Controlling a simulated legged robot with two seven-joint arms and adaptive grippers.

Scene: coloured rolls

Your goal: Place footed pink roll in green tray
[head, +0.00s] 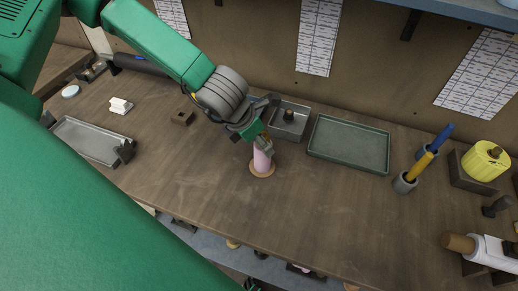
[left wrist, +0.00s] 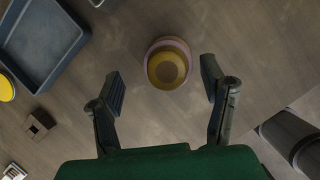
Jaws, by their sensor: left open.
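The footed pink roll (head: 262,160) stands upright on its round wooden foot near the middle of the bench. In the left wrist view its round top (left wrist: 167,65) shows end-on, ahead of the fingers. My left gripper (head: 262,143) reaches down over the roll, its fingers overlapping the top of it in the head view. In the left wrist view the left gripper (left wrist: 163,80) is open, one finger on each side with a wide gap. I cannot tell whether a finger touches the roll. The green tray (head: 348,145) lies empty to the right of the roll. My right gripper is not in view.
A small grey tray (head: 304,117) with a dark piece sits behind the roll. A long metal tray (head: 90,140) lies at the left. Bench in front of the green tray is clear.

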